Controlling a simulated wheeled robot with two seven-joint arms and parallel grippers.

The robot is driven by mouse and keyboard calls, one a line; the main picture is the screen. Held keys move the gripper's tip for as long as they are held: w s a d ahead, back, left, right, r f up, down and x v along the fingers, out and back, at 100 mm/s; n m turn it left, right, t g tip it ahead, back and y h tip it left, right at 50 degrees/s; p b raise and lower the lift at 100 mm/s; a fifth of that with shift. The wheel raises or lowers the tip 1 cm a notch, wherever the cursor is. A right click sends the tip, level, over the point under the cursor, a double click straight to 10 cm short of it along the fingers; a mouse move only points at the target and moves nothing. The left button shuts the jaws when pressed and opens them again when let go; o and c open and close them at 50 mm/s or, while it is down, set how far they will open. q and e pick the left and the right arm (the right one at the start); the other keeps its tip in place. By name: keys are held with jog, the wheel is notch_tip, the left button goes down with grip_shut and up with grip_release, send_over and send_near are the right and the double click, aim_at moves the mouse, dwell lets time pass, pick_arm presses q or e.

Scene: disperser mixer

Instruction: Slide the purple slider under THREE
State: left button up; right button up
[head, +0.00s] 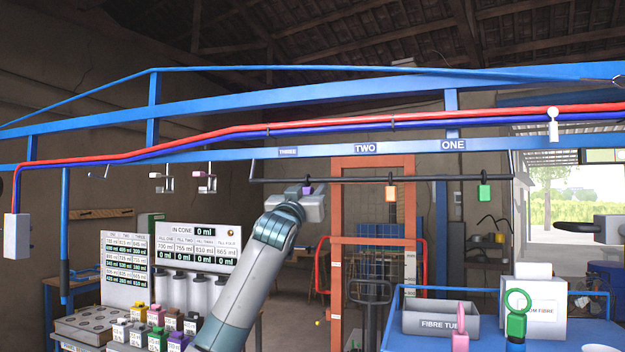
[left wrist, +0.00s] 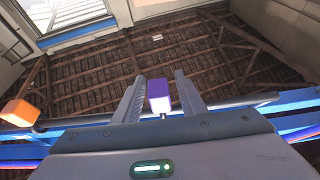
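The purple slider (head: 307,190) hangs on the dark horizontal rail (head: 345,180), a little right of below the THREE sign (head: 288,152). My left gripper (head: 304,194) is raised to the rail at that slider, and its body hides part of the view there. In the left wrist view the purple slider (left wrist: 158,95) lies between the two fingers (left wrist: 160,92) of my open left gripper. A narrow gap shows on each side of it.
An orange slider (head: 390,193) hangs below the TWO sign (head: 365,148), and a green slider (head: 484,192) right of below the ONE sign (head: 453,145). Blue beams and red and blue pipes run above. A dispensing board (head: 190,241) stands at lower left.

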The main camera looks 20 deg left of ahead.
pick_arm(q)
jog(key=shift+w+r, duration=0.2)
jog(key=shift+w, duration=0.2)
pick_arm(e)
jog(key=shift+a+r, duration=0.3)
jog(key=shift+r, duration=0.05)
pick_arm(q)
jog(key=shift+c, duration=0.7)
grip_shut()
pick_arm(e)
jog(key=shift+d+f, duration=0.1)
jog(key=shift+d, duration=0.1)
